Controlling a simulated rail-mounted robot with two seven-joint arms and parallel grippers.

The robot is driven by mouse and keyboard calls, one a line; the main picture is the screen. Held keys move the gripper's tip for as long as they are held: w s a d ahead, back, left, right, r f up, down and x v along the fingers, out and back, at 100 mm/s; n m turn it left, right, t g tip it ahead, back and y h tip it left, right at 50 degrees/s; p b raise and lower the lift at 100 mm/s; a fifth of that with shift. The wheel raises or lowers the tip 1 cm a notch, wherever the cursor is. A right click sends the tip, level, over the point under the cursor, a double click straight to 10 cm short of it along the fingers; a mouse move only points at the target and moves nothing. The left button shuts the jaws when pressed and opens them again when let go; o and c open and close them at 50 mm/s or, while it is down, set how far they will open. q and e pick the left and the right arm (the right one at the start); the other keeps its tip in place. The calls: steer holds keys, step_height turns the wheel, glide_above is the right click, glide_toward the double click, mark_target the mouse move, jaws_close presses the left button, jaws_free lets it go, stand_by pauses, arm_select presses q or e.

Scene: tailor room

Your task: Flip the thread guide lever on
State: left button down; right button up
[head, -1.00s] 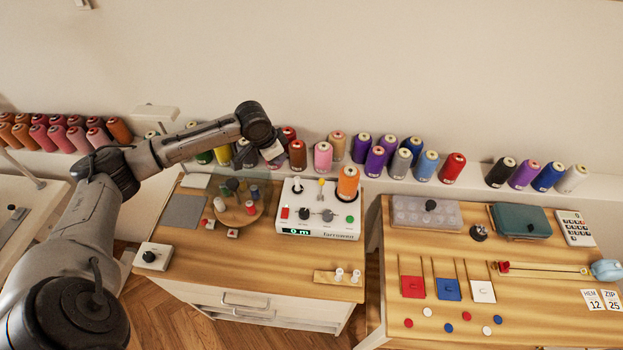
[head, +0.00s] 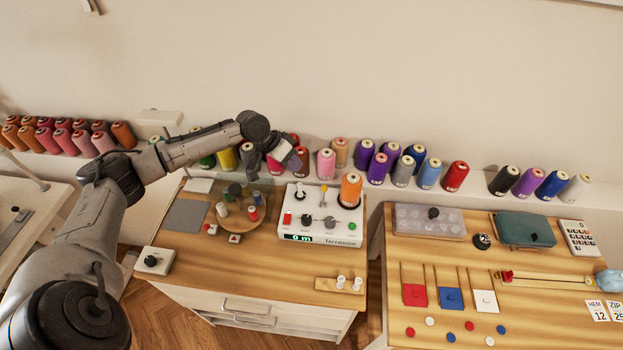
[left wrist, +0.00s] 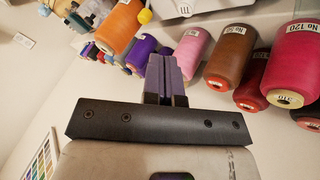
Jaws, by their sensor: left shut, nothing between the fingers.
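The white winding machine (head: 318,236) stands on the left wooden table, with an orange thread cone on its right side. A thin metal lever with a yellow knob (head: 323,189) stands upright near the middle of its top; I take it for the thread guide lever. In the left wrist view, a yellow knob (left wrist: 145,15) shows at the top edge beside the orange cone. My left gripper (head: 298,161) is behind and above the machine, left of the lever and apart from it. In the left wrist view its purple fingers (left wrist: 166,80) are together and empty.
A row of thread cones (head: 326,162) stands on the ledge behind the machine, close to my left gripper. A round wooden stand (head: 240,219) with small spools is left of the machine. A small wooden block with white pegs (head: 340,284) lies in front.

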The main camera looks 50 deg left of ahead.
arm_select(q)
steer(key=b+x, duration=0.1)
steer(key=x, duration=0.9)
steer(key=shift+r, duration=0.1)
